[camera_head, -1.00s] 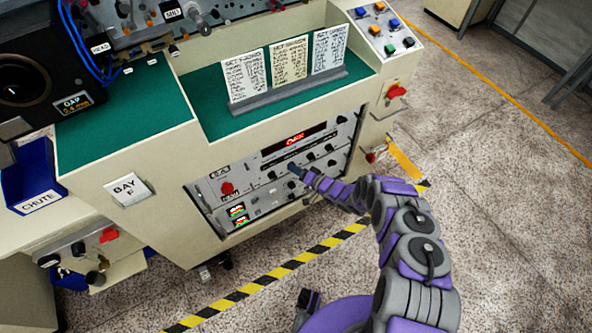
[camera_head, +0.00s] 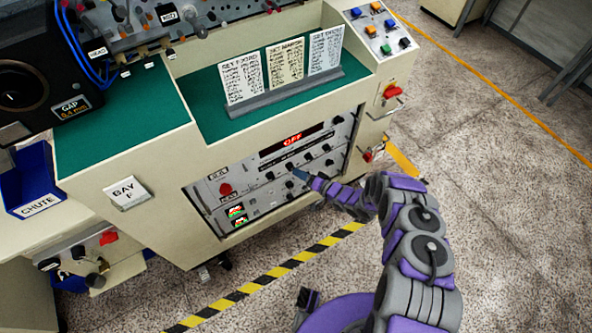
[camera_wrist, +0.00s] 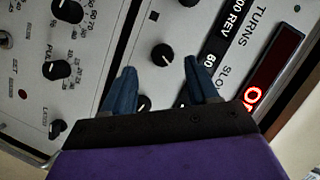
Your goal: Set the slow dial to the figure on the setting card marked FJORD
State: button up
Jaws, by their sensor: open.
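My gripper (camera_head: 297,173) is open at the control panel (camera_head: 255,195) on the machine's front. In the wrist view, its two blue fingers (camera_wrist: 160,72) are spread to either side of a small black knob (camera_wrist: 162,55), with no grip on it. A partly hidden label beginning "SLO" (camera_wrist: 222,78) lies right of the right finger. I cannot tell for certain which knob is the slow dial. Three setting cards stand in a grey holder (camera_head: 285,92). The left card (camera_head: 241,78) seems to read FJORD, but its figures are too small to read.
The panel carries other black knobs (camera_wrist: 62,69), a red knob (camera_head: 225,189) and a red-lit display (camera_head: 292,139) that seems to read OFF. A push-button box (camera_head: 378,30) and a red switch (camera_head: 391,91) are at right. The speckled floor at right is clear.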

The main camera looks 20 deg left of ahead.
jog(key=p+v, duration=0.2)
jog(key=v, duration=1)
jog(key=shift+d, duration=0.4)
jog(key=shift+s, duration=0.1)
